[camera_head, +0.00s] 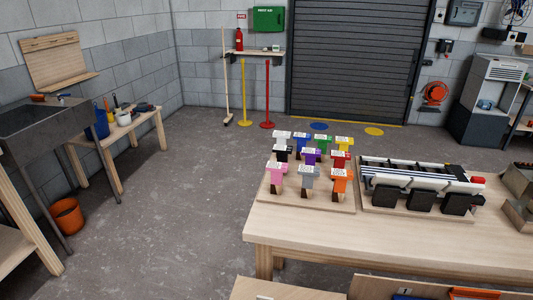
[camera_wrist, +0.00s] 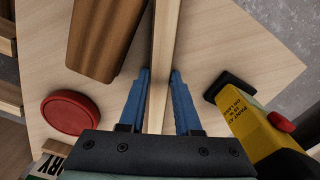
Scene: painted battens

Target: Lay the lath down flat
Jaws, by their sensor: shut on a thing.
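My gripper (camera_wrist: 160,74) shows in the wrist view, its two blue fingers shut on a pale wooden lath (camera_wrist: 165,35). The lath runs between the fingers from the top edge of the picture down towards the palm, with a lighter and a darker face showing. Both its ends are out of sight or hidden. I cannot tell how steeply it stands or whether it touches the pale wooden top (camera_wrist: 220,45) behind it. Neither my gripper nor the held lath can be made out in the head view.
Around the lath are a brown wooden block (camera_wrist: 108,35), a round red lid or tin (camera_wrist: 70,112) and a yellow-and-black object (camera_wrist: 250,120). The head view shows a workbench (camera_head: 400,245) with coloured pieces (camera_head: 310,177) and a rack (camera_head: 415,180). Open floor (camera_head: 190,200) lies left of it.

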